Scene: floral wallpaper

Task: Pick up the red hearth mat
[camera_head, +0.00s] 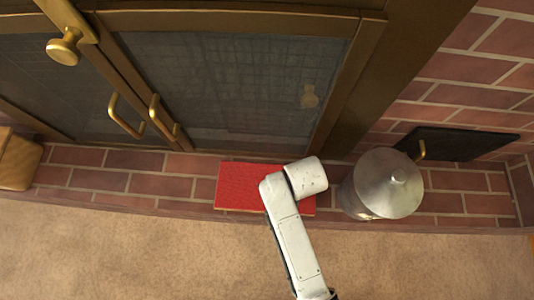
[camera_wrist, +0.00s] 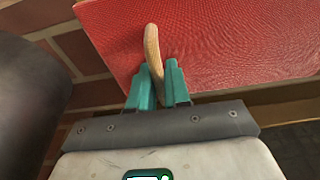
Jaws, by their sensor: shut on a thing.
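The red hearth mat (camera_head: 239,187) lies on the brick hearth ledge in front of the fireplace doors, partly covered by my arm. In the wrist view its textured red surface (camera_wrist: 225,45) fills the upper right. A tan curved piece (camera_wrist: 153,50), which looks like a handle on the mat, runs down between the teal fingers. My gripper (camera_wrist: 157,85) is shut on this piece at the mat's near edge. I cannot tell whether the mat is clear of the ledge. The fingers are hidden in the head view.
A grey metal canister (camera_head: 381,186) with a domed lid stands just right of the mat. A black panel (camera_head: 460,143) with a brass handle is behind it. Brass-framed doors (camera_head: 230,85) rise behind the mat. A tan box (camera_head: 17,160) sits far left. The carpet (camera_head: 130,255) in front is clear.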

